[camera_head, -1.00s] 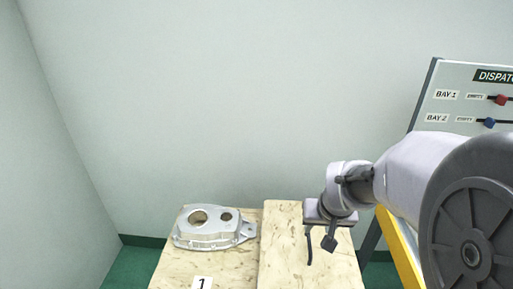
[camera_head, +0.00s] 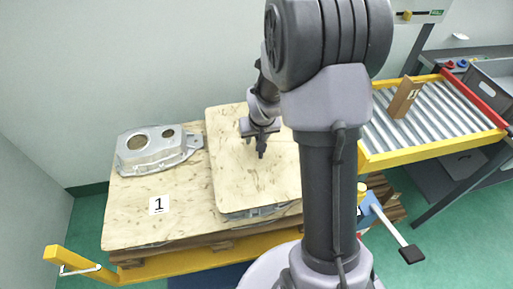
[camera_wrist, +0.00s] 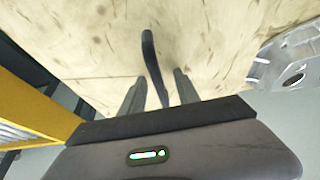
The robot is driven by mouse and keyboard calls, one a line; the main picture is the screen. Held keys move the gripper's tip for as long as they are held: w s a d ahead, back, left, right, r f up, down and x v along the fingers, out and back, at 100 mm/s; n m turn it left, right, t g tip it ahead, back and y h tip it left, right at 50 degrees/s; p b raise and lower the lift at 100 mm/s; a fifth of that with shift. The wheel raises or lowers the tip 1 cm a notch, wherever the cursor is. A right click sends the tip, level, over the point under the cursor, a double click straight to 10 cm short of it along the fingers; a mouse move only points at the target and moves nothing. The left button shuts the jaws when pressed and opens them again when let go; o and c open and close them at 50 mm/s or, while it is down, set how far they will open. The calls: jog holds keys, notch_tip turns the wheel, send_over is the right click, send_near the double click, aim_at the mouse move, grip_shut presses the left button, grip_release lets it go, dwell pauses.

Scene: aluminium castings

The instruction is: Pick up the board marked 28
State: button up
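I cannot read the number 28 in any view. A plywood board (camera_head: 235,178) lies flat on castings (camera_head: 255,212), raised above the lower board (camera_head: 130,215) that carries a "1" label. My gripper (camera_head: 257,148) is above the raised board, towards its far side, pointing down. In the wrist view, my gripper (camera_wrist: 158,76) has its two grey fingers apart, with a plywood surface (camera_wrist: 210,30) beyond them. A dark curved rod-like shape shows between the fingers; I cannot tell what it is. Whether the fingers touch the board is unclear.
A bare casting (camera_head: 150,150) lies left of the raised board. A yellow-framed roller table (camera_head: 425,128) at right holds a small brown upright piece (camera_head: 405,97) with an unreadable label. A grey bin (camera_head: 490,82) is at far right. A yellow rail (camera_head: 150,272) runs along the front.

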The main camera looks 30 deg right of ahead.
jog(key=shift+r, duration=0.1)
grip_shut()
dwell(1.3)
